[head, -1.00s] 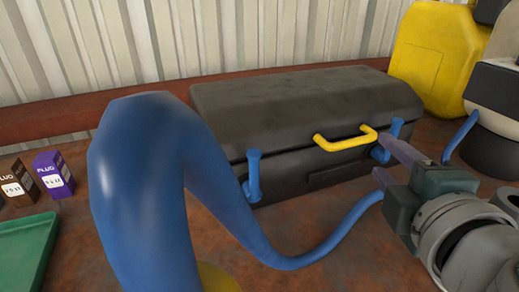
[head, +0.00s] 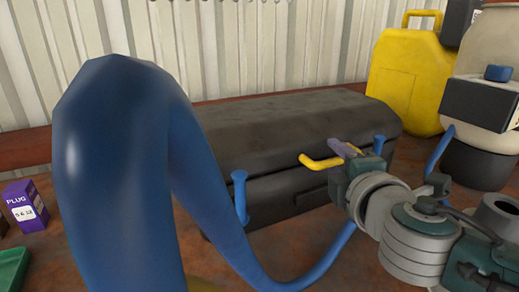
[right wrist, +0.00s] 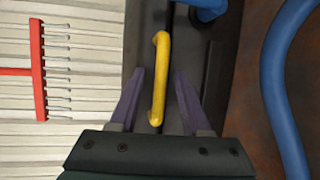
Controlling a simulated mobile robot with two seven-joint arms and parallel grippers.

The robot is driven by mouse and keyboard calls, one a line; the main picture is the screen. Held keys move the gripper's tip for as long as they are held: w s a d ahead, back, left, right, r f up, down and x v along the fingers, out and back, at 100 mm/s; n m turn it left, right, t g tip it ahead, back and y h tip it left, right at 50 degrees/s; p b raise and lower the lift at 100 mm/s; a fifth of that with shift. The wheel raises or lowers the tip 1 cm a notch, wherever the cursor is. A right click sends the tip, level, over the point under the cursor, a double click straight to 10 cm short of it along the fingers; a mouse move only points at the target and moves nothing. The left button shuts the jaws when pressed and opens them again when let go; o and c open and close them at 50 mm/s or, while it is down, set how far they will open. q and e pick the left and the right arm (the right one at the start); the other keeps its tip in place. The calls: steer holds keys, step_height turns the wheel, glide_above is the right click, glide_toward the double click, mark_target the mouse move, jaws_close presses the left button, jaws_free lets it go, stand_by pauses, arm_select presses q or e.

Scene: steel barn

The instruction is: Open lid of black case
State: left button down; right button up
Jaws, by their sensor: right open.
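The black case (head: 270,135) sits on the rusty-brown surface with its lid down. Its yellow handle (head: 322,161) is on the front, between two blue latches, the left one (head: 240,196) and the right one (head: 379,146). My right gripper (head: 343,148) is at the right part of the handle. In the right wrist view the yellow handle (right wrist: 159,85) lies between the open purple fingers of my right gripper (right wrist: 159,75), with gaps seen on both sides. My right arm hides part of the case front. My left gripper is not in view.
A thick blue hose-like loop (head: 115,160) fills the left foreground and passes before the case. A yellow jerrycan (head: 405,80) and a pale container (head: 495,50) stand at the right. A purple box (head: 24,207) and a green tray (head: 12,268) are at left.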

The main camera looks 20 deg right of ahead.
jaws_close()
stand_by(0.3)
stand_by(1.1)
